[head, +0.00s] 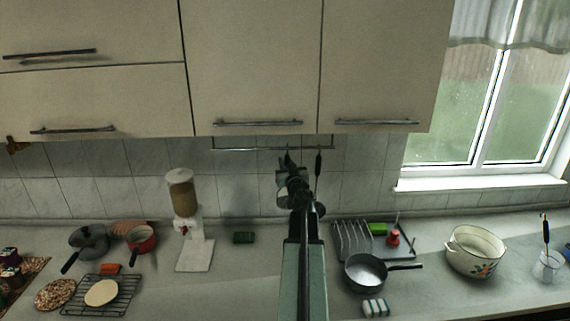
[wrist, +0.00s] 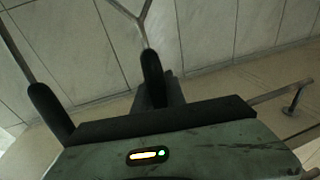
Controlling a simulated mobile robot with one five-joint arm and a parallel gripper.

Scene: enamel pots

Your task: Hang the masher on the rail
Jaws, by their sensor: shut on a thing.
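The masher (wrist: 151,64) has a dark handle, with a thin metal fork spreading toward the top edge of the wrist view. My gripper (wrist: 165,95) is shut on the handle; its head is out of that picture. In the head view my gripper (head: 289,170) is up in front of the tiled wall, just below the rail, and my arm hides most of the masher. The rail (head: 235,149) is a thin metal bar under the wall cabinets; its end and bracket show in the wrist view (wrist: 275,93). I cannot tell whether the masher touches the rail.
A dark-handled utensil (head: 318,163) hangs at the rail just right of my gripper, close beside it in the wrist view (wrist: 50,108). Cabinets (head: 255,70) are above. Below are a dispenser (head: 194,250), dish rack (head: 372,250), dark pan (head: 365,272) and cream pot (head: 475,252).

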